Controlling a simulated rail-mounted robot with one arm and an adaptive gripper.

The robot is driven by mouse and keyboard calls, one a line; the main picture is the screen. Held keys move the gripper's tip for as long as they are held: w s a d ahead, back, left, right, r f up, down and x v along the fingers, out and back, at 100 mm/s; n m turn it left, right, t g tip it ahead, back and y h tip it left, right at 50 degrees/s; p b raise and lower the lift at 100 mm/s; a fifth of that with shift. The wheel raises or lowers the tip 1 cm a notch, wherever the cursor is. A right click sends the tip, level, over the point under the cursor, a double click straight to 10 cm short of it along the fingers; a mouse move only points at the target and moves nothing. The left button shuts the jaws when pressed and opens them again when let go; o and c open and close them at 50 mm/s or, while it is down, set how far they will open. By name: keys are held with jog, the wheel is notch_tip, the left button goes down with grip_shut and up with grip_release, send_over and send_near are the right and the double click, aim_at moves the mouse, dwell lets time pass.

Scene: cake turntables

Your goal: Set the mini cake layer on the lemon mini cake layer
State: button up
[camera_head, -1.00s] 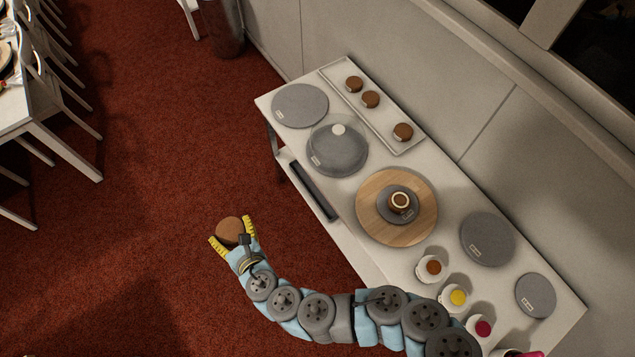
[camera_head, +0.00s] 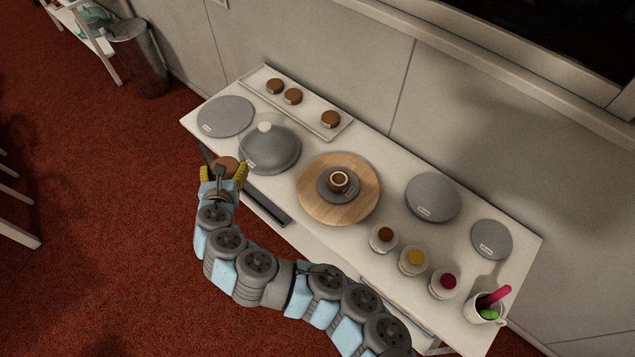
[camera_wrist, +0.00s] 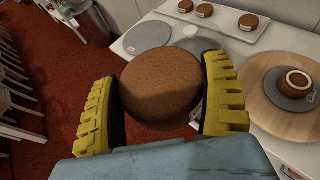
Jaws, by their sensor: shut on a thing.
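My gripper (camera_head: 223,174) has yellow ribbed fingers and is shut on a round brown mini cake layer (camera_wrist: 161,85). It holds the layer in the air near the table's front left edge, beside the glass dome in the head view. A small brown cake with a pale ring on top (camera_head: 339,180) stands on a grey disc (camera_head: 324,190) at the middle of the round wooden turntable (camera_head: 314,205). It also shows in the wrist view (camera_wrist: 297,83), right of the fingers. I cannot read its label, so I cannot tell its flavour.
A white tray (camera_head: 301,112) with three brown cake layers lies at the back left. A clear dome (camera_head: 270,148) stands near my gripper. Grey discs (camera_head: 432,198), several small topping cups (camera_head: 413,260) and a mug with utensils (camera_head: 484,305) are to the right.

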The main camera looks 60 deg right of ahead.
jog(key=s+d+f+m+g+h+b, duration=0.1)
jog(key=s+d+f+m+g+b, duration=0.15)
jog(key=d, duration=0.35)
jog(key=s+d+f+m+g+h+b, duration=0.1)
jog(key=s+d+m+g+h+b, duration=0.15)
jog(key=d, duration=0.35)
jog(key=m+g+y+b, duration=0.1)
jog(key=m+g+b, duration=0.7)
jog(key=g+b, duration=0.1)
send_over(339, 179)
jog(key=f, duration=1.6)
jog(key=shift+a+f, duration=0.2)
jog(key=shift+f, duration=0.2)
jog(key=shift+d+f, duration=0.1)
jog(key=shift+f, duration=0.05)
jog(key=shift+d+f+b, duration=0.1)
jog(key=shift+f+b, duration=0.2)
jog(key=shift+f, duration=1.3)
jog(key=shift+f+n, duration=0.15)
jog(key=shift+n, duration=0.15)
